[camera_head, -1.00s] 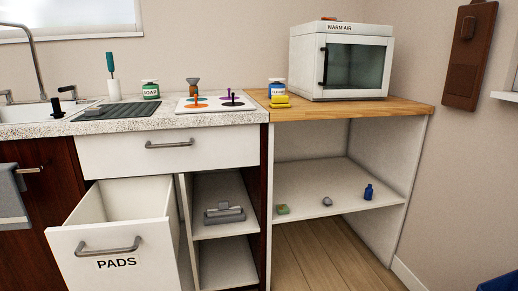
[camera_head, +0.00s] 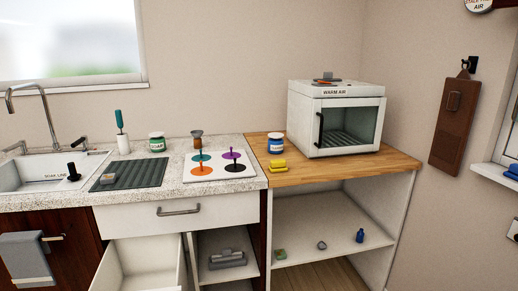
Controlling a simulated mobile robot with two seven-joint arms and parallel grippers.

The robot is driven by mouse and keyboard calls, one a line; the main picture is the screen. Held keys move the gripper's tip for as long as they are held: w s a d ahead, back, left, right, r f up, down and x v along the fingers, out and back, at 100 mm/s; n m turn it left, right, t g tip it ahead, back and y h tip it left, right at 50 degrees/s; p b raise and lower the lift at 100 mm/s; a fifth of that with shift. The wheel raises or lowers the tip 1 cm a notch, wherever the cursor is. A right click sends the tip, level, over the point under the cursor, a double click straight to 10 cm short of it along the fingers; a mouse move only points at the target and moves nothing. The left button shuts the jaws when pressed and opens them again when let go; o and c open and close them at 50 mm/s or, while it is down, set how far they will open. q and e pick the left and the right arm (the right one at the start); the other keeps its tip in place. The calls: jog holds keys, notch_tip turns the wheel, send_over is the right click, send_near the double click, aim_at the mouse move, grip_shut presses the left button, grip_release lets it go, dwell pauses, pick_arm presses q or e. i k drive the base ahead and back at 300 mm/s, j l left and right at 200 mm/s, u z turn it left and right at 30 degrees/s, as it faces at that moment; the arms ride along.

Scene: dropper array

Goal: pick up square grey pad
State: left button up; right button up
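A small grey item (camera_head: 322,245) lies on the shelf under the wooden counter; its shape is too small to make out. Another small grey, flat item (camera_head: 107,179) lies at the left end of the dark ribbed mat (camera_head: 140,174) and looks roughly square. I cannot tell which of them, if either, is the square grey pad. The white drawer (camera_head: 141,264) at the lower left is open; the visible part of its inside looks empty. Neither of my grippers is in view.
A green block (camera_head: 280,254) and blue bottle (camera_head: 360,236) share the shelf. A yellow item (camera_head: 278,166) and blue jar (camera_head: 275,143) stand beside the warm-air box (camera_head: 336,118). A board with coloured discs (camera_head: 220,164) lies right of the mat.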

aim_at(109, 179)
jog(key=u, duration=1)
